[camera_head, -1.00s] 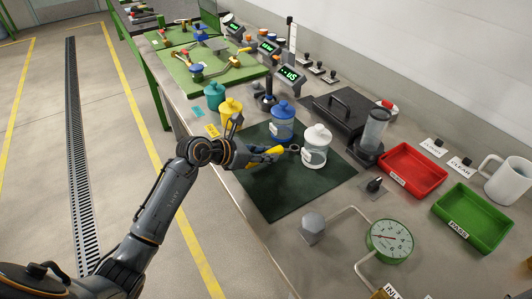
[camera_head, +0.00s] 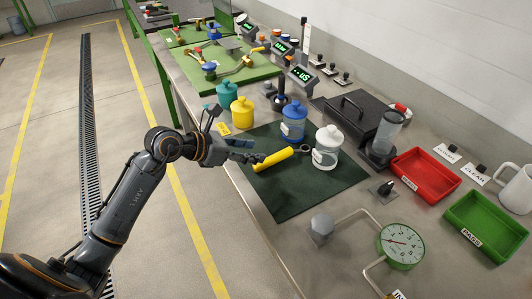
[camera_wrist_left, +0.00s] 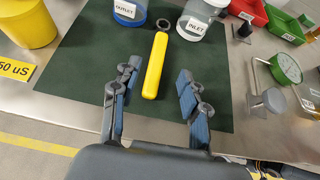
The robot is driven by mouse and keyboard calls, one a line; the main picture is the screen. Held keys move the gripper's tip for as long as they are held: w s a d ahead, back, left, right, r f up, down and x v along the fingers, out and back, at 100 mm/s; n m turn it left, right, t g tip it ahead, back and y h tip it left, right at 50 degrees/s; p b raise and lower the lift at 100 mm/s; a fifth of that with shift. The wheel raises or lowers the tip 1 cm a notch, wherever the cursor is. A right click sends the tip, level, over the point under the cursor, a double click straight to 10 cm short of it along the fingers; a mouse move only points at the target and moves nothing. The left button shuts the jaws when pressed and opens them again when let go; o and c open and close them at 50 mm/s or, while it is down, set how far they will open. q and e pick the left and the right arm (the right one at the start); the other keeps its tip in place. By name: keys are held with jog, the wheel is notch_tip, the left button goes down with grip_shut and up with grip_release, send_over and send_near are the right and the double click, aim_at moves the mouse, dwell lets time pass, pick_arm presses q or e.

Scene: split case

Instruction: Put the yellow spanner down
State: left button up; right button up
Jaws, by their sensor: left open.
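The yellow spanner (camera_head: 273,160) lies on the dark green mat (camera_head: 290,200), its dark ring end (camera_head: 305,149) between the two clear jars. In the left wrist view the yellow handle (camera_wrist_left: 155,66) points toward my gripper, with the ring (camera_wrist_left: 163,24) at its far end. My left gripper (camera_head: 259,157) is open at the near end of the handle. In the left wrist view its fingers (camera_wrist_left: 158,90) stand apart on either side of the handle, with gaps on both sides. My right gripper is not in view.
A blue-lidded jar (camera_head: 293,124) and a white-lidded jar (camera_head: 326,150) stand close to the ring end. A yellow bottle (camera_head: 242,112) and a teal one (camera_head: 227,93) stand at the left. Red (camera_head: 424,198) and green trays (camera_head: 452,207) are at the right. The mat's front is clear.

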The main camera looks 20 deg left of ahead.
pick_arm(q)
jog(key=shift+v, duration=1.35)
